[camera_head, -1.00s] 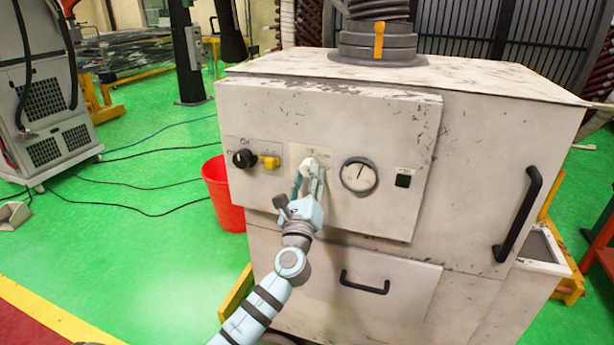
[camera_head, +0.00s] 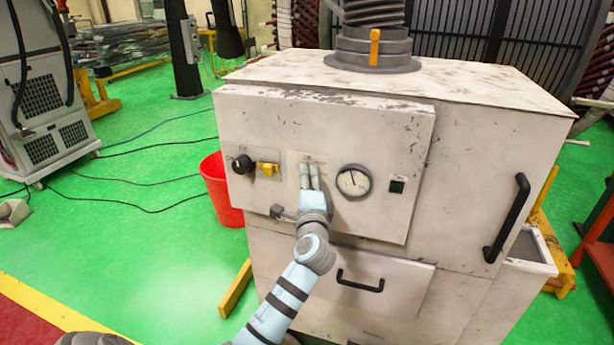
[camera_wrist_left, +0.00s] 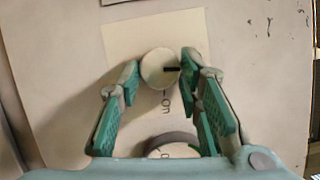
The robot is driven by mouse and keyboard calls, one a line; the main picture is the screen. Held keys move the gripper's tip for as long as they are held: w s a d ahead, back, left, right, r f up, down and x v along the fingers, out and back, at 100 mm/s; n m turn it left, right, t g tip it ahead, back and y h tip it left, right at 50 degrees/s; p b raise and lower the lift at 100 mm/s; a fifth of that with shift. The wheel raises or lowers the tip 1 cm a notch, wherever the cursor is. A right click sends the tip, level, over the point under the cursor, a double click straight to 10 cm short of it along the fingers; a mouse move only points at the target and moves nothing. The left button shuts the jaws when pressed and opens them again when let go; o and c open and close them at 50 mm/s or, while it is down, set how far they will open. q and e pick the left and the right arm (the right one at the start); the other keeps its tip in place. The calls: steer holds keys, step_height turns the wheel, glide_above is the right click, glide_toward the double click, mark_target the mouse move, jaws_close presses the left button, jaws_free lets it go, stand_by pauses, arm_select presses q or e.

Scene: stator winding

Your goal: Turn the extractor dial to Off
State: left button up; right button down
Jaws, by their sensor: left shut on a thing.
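The round cream dial (camera_wrist_left: 157,66) shows in the left wrist view, on a pale plate (camera_wrist_left: 125,40) of the cabinet front. Its black mark points to the right of that view, at the right finger. The word "On" stands on the plate just below the dial there. My left gripper (camera_head: 309,176) is shut on the dial, one finger on each side. In the head view the fingers mostly hide the dial. The cabinet (camera_head: 400,290) is scuffed white. My right gripper is not in view.
Left of the gripped dial are a black knob (camera_head: 243,164) and a yellow switch (camera_head: 267,169). A round gauge (camera_head: 353,182) and a small dark green window (camera_head: 397,186) sit to its right. A drawer handle (camera_head: 360,281) is below. A red bucket (camera_head: 222,190) stands at left.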

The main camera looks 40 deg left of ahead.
arm_select(q)
steer(key=shift+r+n+g+p, duration=0.1)
steer(key=shift+n+g+p, duration=0.4)
steer(key=shift+n, duration=0.3)
steer(key=o, duration=1.1)
steer(key=shift+o, duration=0.2)
steer(key=shift+s, duration=0.1)
steer(key=v, duration=1.2)
steer(key=shift+a, duration=0.2)
